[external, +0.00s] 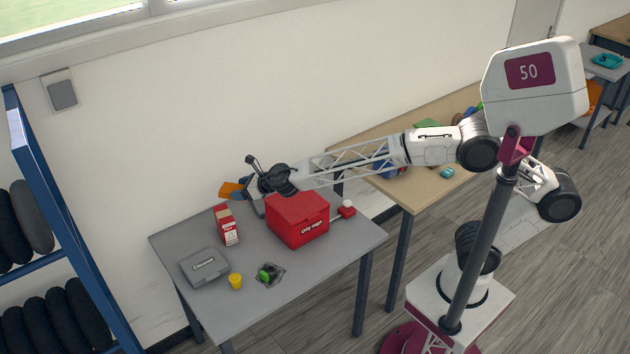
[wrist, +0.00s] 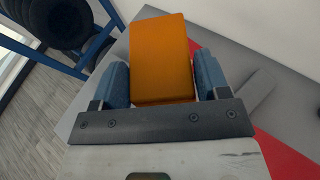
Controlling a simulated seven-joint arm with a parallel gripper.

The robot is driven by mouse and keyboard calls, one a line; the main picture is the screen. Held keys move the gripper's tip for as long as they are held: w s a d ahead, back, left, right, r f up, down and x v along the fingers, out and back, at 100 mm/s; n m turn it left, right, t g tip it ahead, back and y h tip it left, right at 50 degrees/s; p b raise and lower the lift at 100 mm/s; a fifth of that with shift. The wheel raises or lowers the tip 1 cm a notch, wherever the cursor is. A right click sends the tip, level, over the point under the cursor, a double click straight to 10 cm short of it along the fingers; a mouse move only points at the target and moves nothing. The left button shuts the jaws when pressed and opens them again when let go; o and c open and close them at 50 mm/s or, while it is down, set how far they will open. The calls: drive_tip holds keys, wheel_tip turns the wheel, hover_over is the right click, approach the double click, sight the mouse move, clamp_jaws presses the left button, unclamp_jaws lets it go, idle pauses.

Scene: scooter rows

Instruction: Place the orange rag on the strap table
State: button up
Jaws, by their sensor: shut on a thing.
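The orange rag (external: 231,189) is a flat-looking orange piece between the blue fingers of my gripper (external: 238,193). In the wrist view the rag (wrist: 162,60) fills the space between the fingertips (wrist: 163,78), with a finger against each side. My gripper is shut on it and holds it above the back edge of the grey table (external: 312,284). A tan table (external: 345,152) stands to the right, behind my arm. No label shows which of them is the strap table.
On the grey table are a red box (external: 297,221), a red-and-white carton (external: 227,226), a grey case (external: 204,268), a yellow cup (external: 236,281) and a green item on a dark tray (external: 270,274). A blue rack (external: 60,215) with dark tyres stands left. The table's front right is clear.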

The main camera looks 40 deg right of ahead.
drive_tip(key=shift+w+d+r, duration=0.2)
drive_tip(key=shift+w+d, duration=0.3)
drive_tip(key=shift+d, duration=0.1)
drive_tip(key=w+d+f+m+t+h, duration=0.1)
drive_tip(key=w+d+m+h, duration=0.6)
drive_tip(key=d, duration=0.7)
drive_tip(key=w+d+f+m+t+h, duration=0.15)
drive_tip(key=w+d+m+h, duration=0.3)
drive_tip(key=w+d, duration=0.7)
drive_tip(key=d+f+m+g+h, duration=0.2)
drive_tip(key=d+m+g+h, duration=0.1)
drive_tip(key=d, duration=1.6)
drive_tip(key=d+f+m+g+h, duration=0.3)
drive_tip(key=d+m+g, duration=0.3)
drive_tip(key=d, duration=1.3)
drive_tip(key=d+f+m+g+h, duration=0.3)
drive_tip(key=d+m+g+h, duration=0.1)
drive_tip(key=d, duration=1.5)
drive_tip(key=shift+s+d+f+m, duration=0.15)
drive_tip(key=shift+s+d+m, duration=0.2)
drive_tip(key=shift+m, duration=0.2)
drive_tip(key=shift+f, duration=0.1)
drive_tip(key=shift+f, duration=3)
